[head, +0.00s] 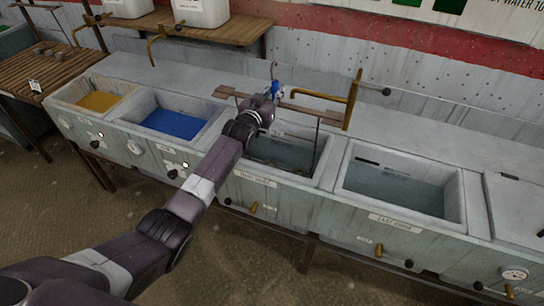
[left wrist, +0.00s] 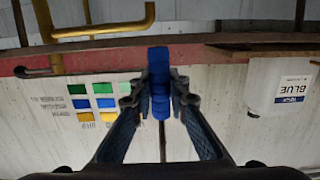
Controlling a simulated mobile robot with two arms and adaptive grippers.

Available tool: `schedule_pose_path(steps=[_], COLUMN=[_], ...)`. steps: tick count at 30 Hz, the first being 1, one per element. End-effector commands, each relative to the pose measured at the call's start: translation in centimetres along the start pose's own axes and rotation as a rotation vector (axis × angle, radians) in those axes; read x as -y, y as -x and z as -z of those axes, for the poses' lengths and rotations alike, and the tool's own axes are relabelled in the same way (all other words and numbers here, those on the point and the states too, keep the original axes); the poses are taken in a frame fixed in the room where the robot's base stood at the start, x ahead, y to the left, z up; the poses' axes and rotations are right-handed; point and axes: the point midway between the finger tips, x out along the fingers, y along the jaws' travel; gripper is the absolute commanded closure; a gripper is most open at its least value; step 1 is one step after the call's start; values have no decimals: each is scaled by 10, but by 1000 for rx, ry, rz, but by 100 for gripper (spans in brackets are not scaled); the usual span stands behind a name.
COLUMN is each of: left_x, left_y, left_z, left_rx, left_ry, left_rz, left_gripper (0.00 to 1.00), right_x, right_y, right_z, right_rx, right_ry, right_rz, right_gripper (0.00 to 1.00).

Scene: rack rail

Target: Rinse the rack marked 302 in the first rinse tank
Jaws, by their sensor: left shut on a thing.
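My left gripper (head: 256,114) is over the third tank from the left, the first rinse tank (head: 330,165), whose label is blurred. It is shut on the blue grip (head: 275,88) of a rack with a brown crossbar (head: 300,109) and a hook above. The rack's thin side rod hangs down into the tank, and its lower part is low in the basin; my arm hides some of it. I cannot read a rack number. In the left wrist view, the fingers (left wrist: 160,95) press the blue grip (left wrist: 159,70) from both sides. My right gripper is not in view.
A brass tap (head: 352,100) stands close to the crossbar's right end. The last rinse tank (head: 400,190) is to the right; blue (head: 173,124) and yellow (head: 98,101) dye tanks are to the left. A wooden shelf (head: 180,30) with white containers is behind.

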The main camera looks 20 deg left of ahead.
Motion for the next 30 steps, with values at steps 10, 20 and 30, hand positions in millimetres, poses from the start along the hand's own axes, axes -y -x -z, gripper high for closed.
schedule_pose_path(steps=[10,20,30], left_x=[0,0,0], left_y=[9,18,27], left_z=[52,94,137], left_rx=[-8,-9,-8], left_ry=[0,0,0], left_rz=[0,0,0], left_gripper=[100,100,100], right_x=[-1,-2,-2], right_y=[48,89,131], right_z=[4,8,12], right_rx=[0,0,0], right_ry=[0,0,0], right_rz=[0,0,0], right_gripper=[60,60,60])
